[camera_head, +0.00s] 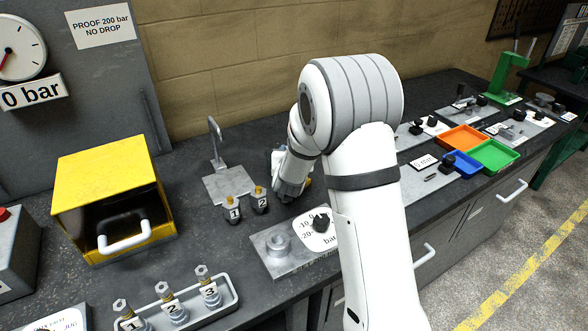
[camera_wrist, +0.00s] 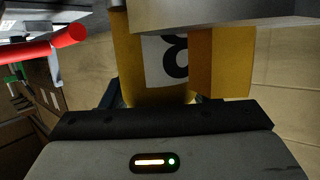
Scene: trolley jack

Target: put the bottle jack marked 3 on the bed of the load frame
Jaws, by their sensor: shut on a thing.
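My gripper (camera_head: 289,187) is low over the bench behind my forearm, right of the small pieces marked 1 and 2. In the wrist view my gripper (camera_wrist: 157,98) is shut on a yellow body, the bottle jack (camera_wrist: 128,60). Its white label (camera_wrist: 165,62) bears a rounded black digit, turned and partly cut off, that could be a 3. Only a speck of yellow shows beside the gripper in the head view. A green frame with an upright post (camera_head: 505,70) stands at the back right; I cannot tell whether it is the load frame. Its bed is not clearly visible.
Pieces marked 1 (camera_head: 232,210) and 2 (camera_head: 260,200) stand near a metal plate with a bent spout (camera_head: 225,182). A yellow box (camera_head: 105,175) is at left. A tray of numbered fittings (camera_head: 185,312) is in front. Orange (camera_head: 462,138) and green (camera_head: 495,156) trays lie right.

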